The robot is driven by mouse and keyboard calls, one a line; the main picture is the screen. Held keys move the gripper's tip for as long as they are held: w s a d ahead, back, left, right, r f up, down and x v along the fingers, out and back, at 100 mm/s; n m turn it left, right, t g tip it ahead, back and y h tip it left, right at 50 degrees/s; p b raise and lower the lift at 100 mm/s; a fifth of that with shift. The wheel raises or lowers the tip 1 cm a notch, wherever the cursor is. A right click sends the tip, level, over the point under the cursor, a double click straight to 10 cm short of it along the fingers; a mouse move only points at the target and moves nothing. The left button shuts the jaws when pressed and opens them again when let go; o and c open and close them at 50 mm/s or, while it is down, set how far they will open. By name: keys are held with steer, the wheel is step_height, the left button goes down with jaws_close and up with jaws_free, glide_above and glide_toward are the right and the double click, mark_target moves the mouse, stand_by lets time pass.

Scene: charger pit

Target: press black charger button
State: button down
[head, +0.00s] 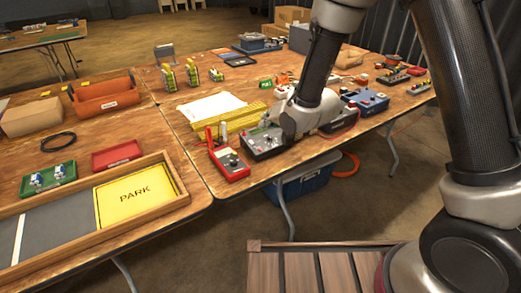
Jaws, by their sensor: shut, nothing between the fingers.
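A black charger (258,147) with small knobs or buttons on its top face sits near the front edge of the right table. My gripper (266,122) points down over its back part, at the end of my arm. The gripper is shut and holds nothing. The fingertips are small in the picture, and I cannot tell whether they touch the charger. My wrist hides the charger's right end, and I cannot make out which control is the button.
A red charger (229,163) stands close on the left, with a red clip upright behind it. A blue charger (366,101) stands to the right. A yellow slatted piece (236,120) and a white sheet (211,107) lie behind. A wooden tray marked PARK (187,198) lies on the left table.

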glide_above(264, 150)
steer(key=shift+s+f, duration=0.15)
steer(key=shift+f, duration=4.05)
steer(key=shift+f, duration=0.1)
steer(key=shift+a+f, duration=0.1)
steer(key=shift+f, duration=0.2)
steer(key=shift+f, duration=0.35)
steer(key=shift+r, duration=0.75)
steer(key=shift+s+d+r, duration=0.1)
steer(key=shift+s+r, duration=0.05)
steer(key=shift+r, duration=0.7)
steer(key=shift+s+d+r, duration=0.1)
steer(key=shift+r, duration=0.7)
steer(key=shift+s+d+r, duration=0.1)
steer(key=shift+s+r, duration=0.05)
steer(key=shift+r, duration=0.7)
